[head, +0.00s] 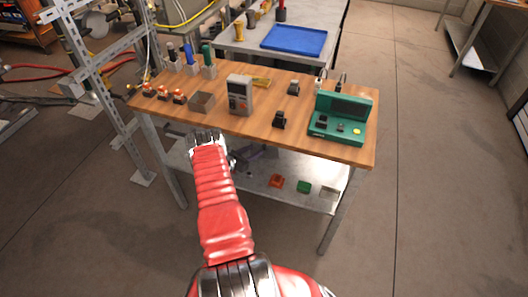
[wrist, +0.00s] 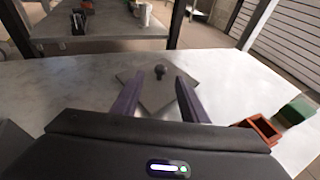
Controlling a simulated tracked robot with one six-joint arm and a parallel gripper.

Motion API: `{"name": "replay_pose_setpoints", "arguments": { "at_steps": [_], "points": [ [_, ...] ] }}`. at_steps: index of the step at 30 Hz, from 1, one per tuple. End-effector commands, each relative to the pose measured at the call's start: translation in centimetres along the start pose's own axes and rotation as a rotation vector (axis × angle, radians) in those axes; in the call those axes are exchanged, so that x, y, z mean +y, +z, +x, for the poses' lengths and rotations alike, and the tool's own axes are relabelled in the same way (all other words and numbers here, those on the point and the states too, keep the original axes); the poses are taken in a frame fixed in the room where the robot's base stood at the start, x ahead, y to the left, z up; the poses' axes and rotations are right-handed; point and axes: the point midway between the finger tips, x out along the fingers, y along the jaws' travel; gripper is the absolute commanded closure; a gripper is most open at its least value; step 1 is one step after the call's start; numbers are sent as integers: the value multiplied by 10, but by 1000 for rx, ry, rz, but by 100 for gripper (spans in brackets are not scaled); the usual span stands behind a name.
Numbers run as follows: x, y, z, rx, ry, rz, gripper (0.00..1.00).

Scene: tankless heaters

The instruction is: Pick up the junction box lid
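The junction box lid looks to be the flat grey square plate (wrist: 153,95) with a dark round knob (wrist: 159,71) on top, lying on the grey lower shelf (wrist: 225,75) in the wrist view. My gripper (wrist: 160,78) is open. Its two dark purple fingers reach over the plate, one on each side of the knob, with a gap to it. I cannot tell their height above the plate. In the head view my gripper (head: 248,157) is partly hidden at the workbench's lower shelf, under the wooden top. The lid cannot be made out there.
A red open box (wrist: 258,132) and a green box (wrist: 297,110) stand to the right on the shelf. The wooden top (head: 200,125) above holds a grey meter (head: 240,95) and a green case (head: 340,118). A table leg (head: 340,215) stands at the right.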

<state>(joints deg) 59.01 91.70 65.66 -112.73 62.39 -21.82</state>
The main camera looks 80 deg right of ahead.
Motion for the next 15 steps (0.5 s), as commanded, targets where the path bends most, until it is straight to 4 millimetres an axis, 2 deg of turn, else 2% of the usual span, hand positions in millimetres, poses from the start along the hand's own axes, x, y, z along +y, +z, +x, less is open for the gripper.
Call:
{"name": "replay_pose_setpoints", "arguments": {
  "at_steps": [15],
  "points": [
    [-1,0,10,-1,-1,0,60]
  ]
}}
